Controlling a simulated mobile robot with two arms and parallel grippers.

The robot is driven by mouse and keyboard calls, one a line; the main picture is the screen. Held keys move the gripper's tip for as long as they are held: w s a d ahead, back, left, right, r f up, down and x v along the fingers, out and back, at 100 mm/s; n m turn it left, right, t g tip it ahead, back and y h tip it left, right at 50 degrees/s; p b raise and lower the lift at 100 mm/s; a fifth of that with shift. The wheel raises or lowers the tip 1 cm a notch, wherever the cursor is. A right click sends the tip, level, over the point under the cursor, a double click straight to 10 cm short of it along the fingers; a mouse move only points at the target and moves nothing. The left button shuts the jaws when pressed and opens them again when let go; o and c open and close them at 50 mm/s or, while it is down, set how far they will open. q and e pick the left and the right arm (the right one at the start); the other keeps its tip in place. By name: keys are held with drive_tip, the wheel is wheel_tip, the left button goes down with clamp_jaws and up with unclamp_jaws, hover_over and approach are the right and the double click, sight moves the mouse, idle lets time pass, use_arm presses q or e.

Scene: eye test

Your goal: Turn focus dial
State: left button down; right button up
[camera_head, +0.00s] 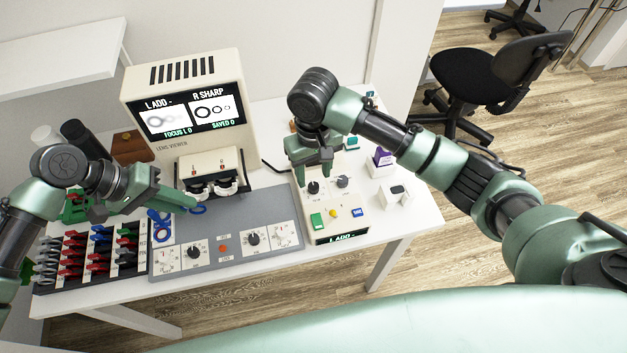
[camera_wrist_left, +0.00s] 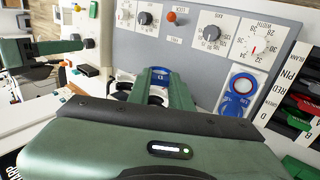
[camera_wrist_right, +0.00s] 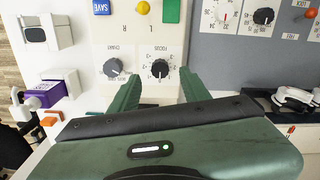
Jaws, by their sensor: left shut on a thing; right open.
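The focus dial (camera_head: 314,187) is a black knob on the cream control box (camera_head: 325,234), labelled FOCUS in the right wrist view (camera_wrist_right: 160,68). My right gripper (camera_head: 313,170) is open above it, fingers on either side of the dial in the right wrist view; whether they touch it I cannot tell. The viewer screen (camera_head: 190,111) reads "L ADD -", "R SHARP", "FOCUS L 0" and "SAVED 0"; its left picture is blurred, its right one sharp. My left gripper (camera_head: 190,202) is shut on a blue-rimmed lens (camera_head: 199,210), held above the grey panel (camera_head: 215,225).
The chart dial (camera_head: 343,181) sits beside the focus dial. Green (camera_head: 317,220), yellow (camera_head: 333,212) and blue SAVE (camera_head: 356,212) buttons lie in front. A lens rack (camera_head: 88,262) stands at the left. Another blue lens (camera_wrist_left: 241,84) lies on the grey panel. A purple box (camera_head: 382,160) stands right.

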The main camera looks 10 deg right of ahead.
sight(313, 185)
drive_tip(key=shift+f, duration=2.1)
clamp_jaws()
drive_tip(key=n, duration=0.4)
drive_tip(key=shift+r+n, duration=0.1)
drive_tip(key=shift+n, duration=0.2)
drive_tip(key=shift+w+n, duration=0.1)
drive_tip(key=shift+n, duration=1.8)
